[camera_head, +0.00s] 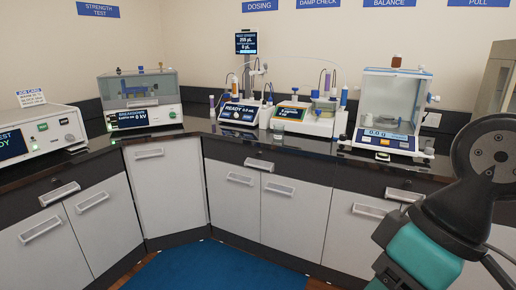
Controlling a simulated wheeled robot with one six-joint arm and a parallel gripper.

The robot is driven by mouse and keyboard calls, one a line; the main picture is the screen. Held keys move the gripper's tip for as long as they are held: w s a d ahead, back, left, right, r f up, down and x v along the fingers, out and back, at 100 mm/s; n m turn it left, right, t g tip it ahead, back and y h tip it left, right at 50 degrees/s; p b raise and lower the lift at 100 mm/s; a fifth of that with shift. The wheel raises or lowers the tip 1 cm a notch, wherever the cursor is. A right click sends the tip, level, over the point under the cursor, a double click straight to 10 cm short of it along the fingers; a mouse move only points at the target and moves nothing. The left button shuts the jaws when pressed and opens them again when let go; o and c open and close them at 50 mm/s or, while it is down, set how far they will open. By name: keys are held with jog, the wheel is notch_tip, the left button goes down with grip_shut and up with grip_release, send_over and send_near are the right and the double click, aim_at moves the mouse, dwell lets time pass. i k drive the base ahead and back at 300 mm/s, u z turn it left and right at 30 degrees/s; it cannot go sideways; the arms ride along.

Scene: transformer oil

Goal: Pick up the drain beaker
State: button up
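I cannot pick out the drain beaker with certainty; the glassware on the counter is too small to tell apart. A clear vessel with yellowish contents (324,104) sits on the white instrument at the middle of the back counter. A small pale object stands inside the glass-walled balance (392,100) to its right. Part of my arm, dark and teal, fills the lower right. My gripper is not visible in this view, so I cannot see what it holds.
A black counter (225,130) runs along the wall above white cabinets (165,190). A clear-covered strength tester (141,100) stands at left, a white unit (40,135) at far left. The dosing unit (240,112) is central. Blue floor mat (215,268) is clear.

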aim_at(278, 129)
jog(key=u, duration=0.15)
jog(key=i, duration=1)
jog(key=u, duration=0.7)
jog(key=i, duration=0.85)
jog(key=z, duration=0.55)
jog(key=i, duration=0.8)
jog(key=z, duration=0.65)
